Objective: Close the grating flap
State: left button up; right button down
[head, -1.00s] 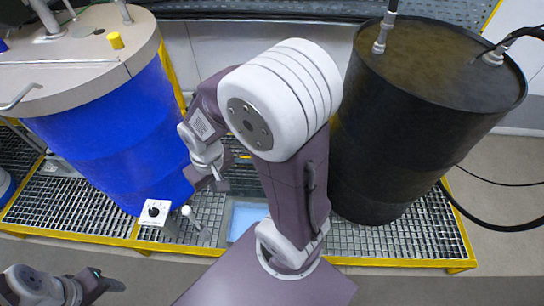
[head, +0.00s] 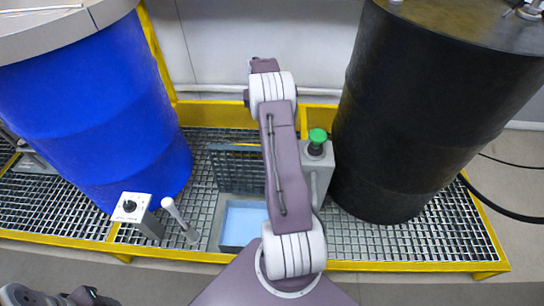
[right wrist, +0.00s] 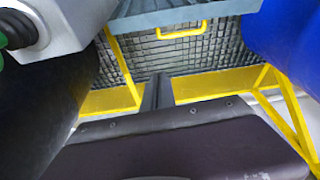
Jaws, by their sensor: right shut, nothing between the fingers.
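The grating flap (head: 236,172) is a dark mesh panel standing up at the back edge of a square opening (head: 243,222) with a light-blue bottom. My right arm reaches over the opening's right side toward the back. In the head view the arm hides its gripper. In the right wrist view my right gripper (right wrist: 157,92) shows dark fingers, shut and empty.
The blue drum (head: 95,110) stands left, the black drum (head: 420,110) right. A grey box with a green button (head: 317,140) stands right of my arm. A switch box (head: 130,208) and a grey lever (head: 180,218) are left of the opening. Yellow rails edge the platform.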

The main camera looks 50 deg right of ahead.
pick_arm(q)
notch_tip(320, 180, down, 6)
jog(key=b, duration=0.5)
pick_arm(e)
jog(key=s+f, duration=0.2)
jog(key=f, duration=0.4)
jog(key=s+d+f, duration=0.1)
jog(key=s+f, duration=0.1)
jog(key=f, duration=0.5)
jog(key=shift+s+m+g, duration=0.25)
jog(key=shift+m+g, duration=0.05)
jog(key=shift+m, duration=0.1)
pick_arm(q)
jog(key=shift+a, duration=0.15)
pick_arm(e)
jog(key=shift+f, duration=0.1)
